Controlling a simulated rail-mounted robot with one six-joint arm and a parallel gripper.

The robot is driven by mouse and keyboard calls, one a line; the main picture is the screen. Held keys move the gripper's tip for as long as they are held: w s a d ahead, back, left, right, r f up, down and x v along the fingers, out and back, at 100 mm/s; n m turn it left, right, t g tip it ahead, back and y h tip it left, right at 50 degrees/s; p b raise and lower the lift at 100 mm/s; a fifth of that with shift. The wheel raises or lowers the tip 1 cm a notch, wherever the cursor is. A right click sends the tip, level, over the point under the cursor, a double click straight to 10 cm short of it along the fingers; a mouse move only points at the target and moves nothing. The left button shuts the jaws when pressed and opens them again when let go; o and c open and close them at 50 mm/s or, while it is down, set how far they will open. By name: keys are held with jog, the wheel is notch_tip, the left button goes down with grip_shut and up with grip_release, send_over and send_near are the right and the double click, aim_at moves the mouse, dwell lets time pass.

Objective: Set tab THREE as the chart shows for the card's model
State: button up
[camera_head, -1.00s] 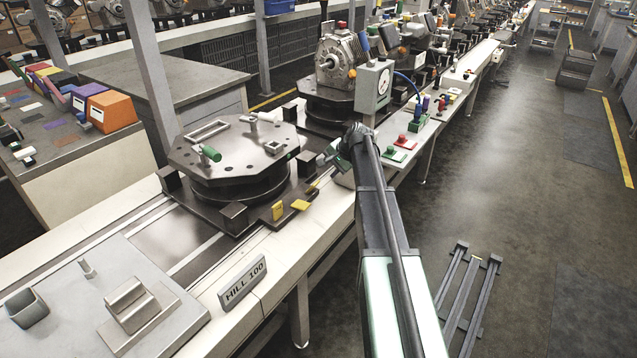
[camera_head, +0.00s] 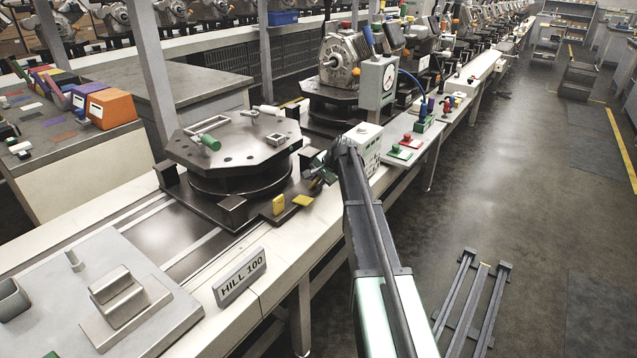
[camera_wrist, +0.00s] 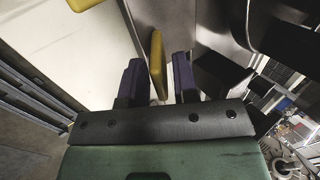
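Yellow tabs line the front edge of the fixture base. One yellow tab (camera_head: 279,205) stands upright and another yellow tab (camera_head: 303,200) lies flat to its right. My gripper (camera_head: 317,172) is at the base's front right corner, past these two. In the wrist view my gripper (camera_wrist: 158,82) is open, and an upright yellow tab (camera_wrist: 156,62) shows in the gap between its dark fingers, with space on both sides. A flat yellow tab (camera_wrist: 84,4) is at the upper left there.
The dark octagonal fixture plate (camera_head: 236,160) carries a green handle (camera_head: 209,141). A sign (camera_head: 240,277) ending in "100" stands on the front rail. A white box (camera_head: 366,143), a dial gauge (camera_head: 379,82) and red and green buttons (camera_head: 406,141) are right of the gripper.

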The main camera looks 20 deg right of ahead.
aim_at(314, 187)
grip_shut()
jog(key=shift+s+f, duration=0.1)
jog(key=shift+f, duration=0.05)
jog(key=shift+s+d+f+t+y+b, duration=0.1)
jog(key=shift+s+f+t+y+b, duration=0.15)
jog(key=shift+b, duration=0.35)
jog(key=shift+d+f+t+y+b, duration=0.15)
jog(key=shift+t+b, duration=0.2)
jog(key=shift+b, duration=0.25)
jog(key=f+t+y+b, duration=0.1)
jog(key=b, duration=0.2)
jog(key=s+t+b, duration=0.1)
jog(key=t+b, duration=0.1)
jog(key=b, duration=0.1)
jog(key=shift+d+f+y, duration=0.1)
jog(key=shift+f+y, duration=0.25)
jog(key=shift+y, duration=0.05)
jog(key=t+b, duration=0.1)
jog(key=b, duration=0.1)
jog(key=t+y+b, duration=0.1)
jog(key=t+b, duration=0.1)
jog(key=b, duration=0.1)
jog(key=shift+s+d+f, duration=0.1)
jog(key=shift+d+f, duration=0.05)
jog(key=shift+f, duration=0.25)
jog(key=shift+t+y+b, duration=0.4)
jog(key=shift+b, duration=0.3)
jog(key=shift+r, duration=0.1)
